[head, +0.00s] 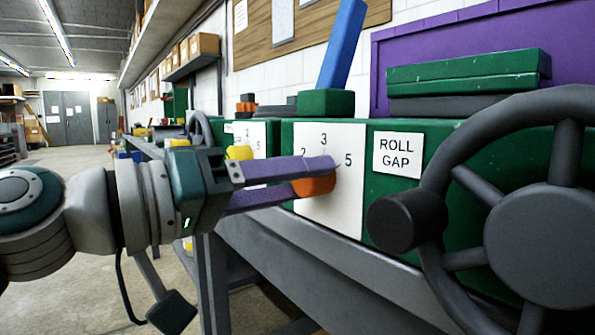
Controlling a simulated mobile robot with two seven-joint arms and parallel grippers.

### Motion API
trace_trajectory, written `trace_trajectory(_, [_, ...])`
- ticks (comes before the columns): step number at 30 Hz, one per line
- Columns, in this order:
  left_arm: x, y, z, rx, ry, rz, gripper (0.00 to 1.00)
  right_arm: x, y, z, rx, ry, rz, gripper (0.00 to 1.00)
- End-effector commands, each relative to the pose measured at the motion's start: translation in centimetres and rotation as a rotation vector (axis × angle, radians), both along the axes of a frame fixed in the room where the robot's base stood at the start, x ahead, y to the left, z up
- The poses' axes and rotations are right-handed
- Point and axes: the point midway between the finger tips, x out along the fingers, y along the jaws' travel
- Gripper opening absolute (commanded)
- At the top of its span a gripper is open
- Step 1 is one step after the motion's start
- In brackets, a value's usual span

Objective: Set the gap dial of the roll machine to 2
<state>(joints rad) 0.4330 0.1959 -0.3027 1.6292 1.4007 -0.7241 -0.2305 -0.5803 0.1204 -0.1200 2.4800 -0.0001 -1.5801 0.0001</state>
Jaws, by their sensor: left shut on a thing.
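The roll machine (285,139) is a green body with a "ROLL GAP" label (397,155) on its front. Left of the label is the white gap dial plate (345,215), where the numerals 2, 3 and 5 show. The orange dial knob (316,186) sits low on this plate, partly covered by my fingers. My left gripper (316,176), with purple fingers, reaches in from the left and is shut on the knob. Where the knob points cannot be made out behind the fingers. My right gripper is not in view.
A large grey handwheel (550,235) with a dark handle (406,220) stands close at the right. A second dial with a yellow knob (240,152) is behind my gripper. A blue lever (342,45) rises above the machine. Open floor (85,185) lies at the left.

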Motion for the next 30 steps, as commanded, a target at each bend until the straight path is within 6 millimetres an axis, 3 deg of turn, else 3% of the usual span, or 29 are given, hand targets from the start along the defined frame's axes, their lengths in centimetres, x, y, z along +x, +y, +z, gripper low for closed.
trace_trajectory(15, [0.0, 0.0, 0.2, -0.236, 0.322, 0.000, 0.00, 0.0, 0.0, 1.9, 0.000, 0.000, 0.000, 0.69])
trace_trajectory(30, [0.0, 0.0, 0.1, -0.304, 0.415, 0.000, 0.00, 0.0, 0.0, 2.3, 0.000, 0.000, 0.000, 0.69])
